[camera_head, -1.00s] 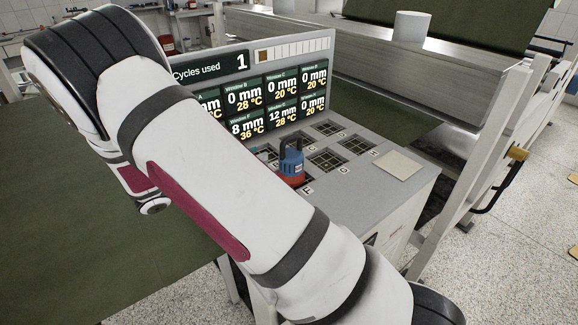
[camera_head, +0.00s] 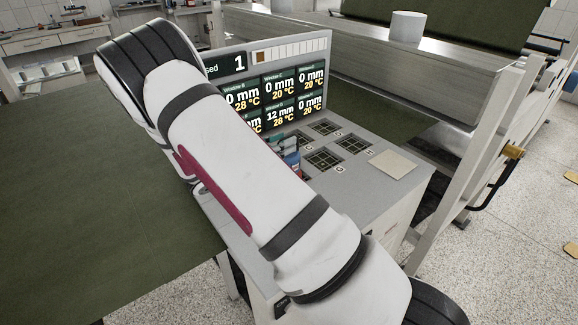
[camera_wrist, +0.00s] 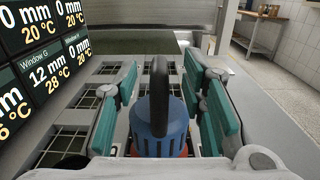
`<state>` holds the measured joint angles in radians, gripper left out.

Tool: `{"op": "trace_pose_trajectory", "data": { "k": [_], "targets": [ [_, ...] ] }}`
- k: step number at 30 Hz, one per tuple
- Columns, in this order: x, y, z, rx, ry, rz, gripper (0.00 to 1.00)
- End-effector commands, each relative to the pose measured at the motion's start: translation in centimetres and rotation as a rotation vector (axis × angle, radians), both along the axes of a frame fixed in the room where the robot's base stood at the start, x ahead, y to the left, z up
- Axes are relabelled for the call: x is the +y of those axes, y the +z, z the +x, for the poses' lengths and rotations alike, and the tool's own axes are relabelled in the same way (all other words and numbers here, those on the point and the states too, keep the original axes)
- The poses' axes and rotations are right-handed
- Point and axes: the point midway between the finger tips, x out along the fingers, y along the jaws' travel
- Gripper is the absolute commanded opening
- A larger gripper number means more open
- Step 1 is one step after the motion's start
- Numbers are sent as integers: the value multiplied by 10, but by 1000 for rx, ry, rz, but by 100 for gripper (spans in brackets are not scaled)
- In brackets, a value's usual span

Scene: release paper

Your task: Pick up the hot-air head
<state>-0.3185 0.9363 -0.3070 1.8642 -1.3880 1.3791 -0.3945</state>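The hot-air head is a blue, ribbed body with a black looped handle and a red base. In the wrist view the hot-air head (camera_wrist: 160,127) stands upright between the two teal-padded fingers of my gripper (camera_wrist: 163,110). The fingers are open, with a gap on each side of it. In the head view only a small part of the hot-air head (camera_head: 292,157) shows past my arm, on the grey console top. My gripper is mostly hidden there behind my arm.
The console (camera_head: 352,184) has several grid windows (camera_head: 323,159) with letters, and a pale square plate (camera_head: 392,165) at its right. A display panel (camera_head: 270,92) stands along its back. A white post (camera_head: 470,160) rises to the right. Green cloth (camera_head: 80,220) lies at left.

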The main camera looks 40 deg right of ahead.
Motion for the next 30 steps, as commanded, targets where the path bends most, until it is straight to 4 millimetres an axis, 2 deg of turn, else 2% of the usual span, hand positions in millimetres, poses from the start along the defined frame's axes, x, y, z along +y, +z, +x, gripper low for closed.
{"op": "trace_pose_trajectory", "data": {
  "k": [3,6,14,19,30],
  "targets": [
    [-16,1,0,0,-2,0,38],
    [-24,1,1,0,-1,0,38],
    [-25,0,1,0,0,1,38],
    [-25,0,1,0,0,1,0],
    [-26,2,2,-3,-1,-4,0]
  ]
}}
